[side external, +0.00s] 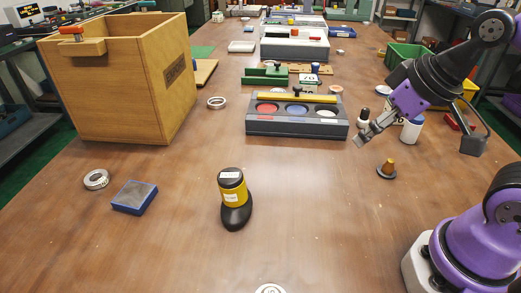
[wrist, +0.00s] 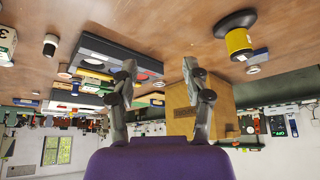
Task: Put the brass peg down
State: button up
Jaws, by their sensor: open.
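A small brass peg (side external: 388,164) stands upright on a dark round base on the table, at the right in the side external view. My gripper (side external: 371,140) is above and to the left of the peg in that picture, apart from it. In the wrist view my gripper (wrist: 159,68) shows its two fingers spread wide with nothing between them. I cannot make out the peg in the wrist view.
A dark tray (side external: 260,128) with coloured round recesses lies mid-table. A wooden box (side external: 120,90) stands at the left.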

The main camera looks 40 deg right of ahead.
dwell(0.4)
jog(key=n+g+h, duration=0.8)
jog(key=n+h, duration=0.1)
jog(key=n, duration=0.2)
send_near(389, 162)
jog(key=shift+w+a+f, duration=0.15)
jog(key=shift+a+f, duration=0.2)
jog(key=shift+a, duration=0.2)
jog(key=shift+w+a+f, duration=0.1)
jog(key=shift+a+f, duration=0.3)
jog(key=shift+a, duration=0.15)
jog(key=shift+s+d+f+n+h, duration=0.1)
jog(key=shift+d+f+n+h, duration=0.15)
jog(key=shift+n+h, duration=0.45)
jog(key=n+h, duration=0.2)
jog(key=shift+s+d+f+n+g+h, duration=0.2)
jog(key=shift+s+f+n+g+h, duration=0.1)
jog(key=shift+f+n, duration=0.1)
jog(key=x, duration=0.4)
jog(key=shift+d, duration=0.3)
jog(key=x, duration=0.5)
jog(key=shift+w+d+f, duration=0.1)
jog(key=shift+d+f, duration=0.15)
jog(key=shift+f, duration=0.15)
grip_shut()
